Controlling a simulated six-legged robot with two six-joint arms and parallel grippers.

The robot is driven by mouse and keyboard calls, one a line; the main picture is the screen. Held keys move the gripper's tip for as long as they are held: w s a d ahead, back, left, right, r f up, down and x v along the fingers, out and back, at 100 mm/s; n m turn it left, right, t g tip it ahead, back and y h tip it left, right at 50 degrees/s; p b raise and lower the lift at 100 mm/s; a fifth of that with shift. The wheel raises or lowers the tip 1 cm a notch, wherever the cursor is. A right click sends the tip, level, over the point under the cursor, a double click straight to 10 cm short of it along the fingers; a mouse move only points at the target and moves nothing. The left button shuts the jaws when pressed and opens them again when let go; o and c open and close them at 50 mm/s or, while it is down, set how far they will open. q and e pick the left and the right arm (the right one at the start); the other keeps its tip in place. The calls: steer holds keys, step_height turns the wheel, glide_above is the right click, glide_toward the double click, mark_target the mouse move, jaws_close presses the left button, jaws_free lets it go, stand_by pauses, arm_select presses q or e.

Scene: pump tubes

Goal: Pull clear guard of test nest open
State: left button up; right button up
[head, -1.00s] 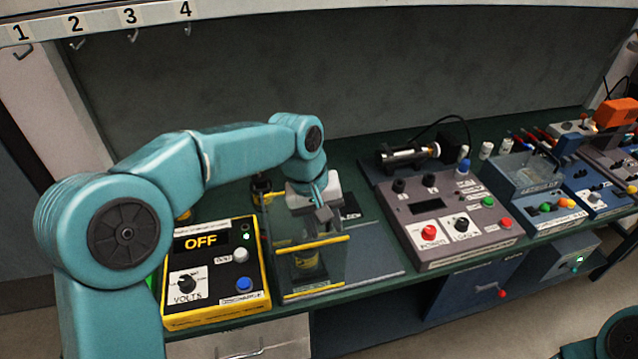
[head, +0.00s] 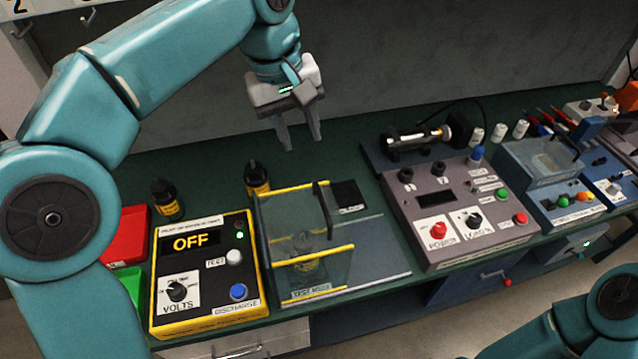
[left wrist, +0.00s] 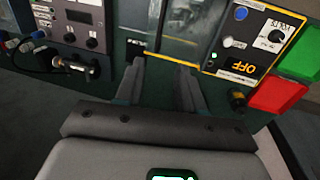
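The clear guard (head: 335,268) is a see-through box with yellow edges and a dark upright handle (head: 323,208). It stands over the left part of the test nest, and a dark object inside shows dimly through it. The nest's bare grey plate (head: 385,262) extends to its right. My left gripper (head: 302,145) hangs above and behind the guard, fingers down and apart, empty and not touching the handle. In the left wrist view the two fingers (left wrist: 160,80) are spread, with the guard beyond them. My right gripper is out of view.
A yellow-edged supply box (head: 205,270) reading OFF stands left of the guard. A grey control panel (head: 460,215) stands to the right. Small dark bottles (head: 167,198) stand behind the supply box. Red (head: 128,235) and green bins lie at far left.

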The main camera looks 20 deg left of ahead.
arm_select(q)
glide_toward(322, 201)
steer(key=f, duration=0.4)
steer(key=d+f, duration=0.1)
steer(key=f, duration=0.2)
steer(key=shift+w, duration=0.3)
steer(key=shift+w+f, duration=0.25)
steer(key=shift+f, duration=0.15)
steer(key=shift+s+d+r, duration=0.15)
steer(key=shift+s, duration=0.1)
steer(key=shift+w, duration=0.1)
jaws_close()
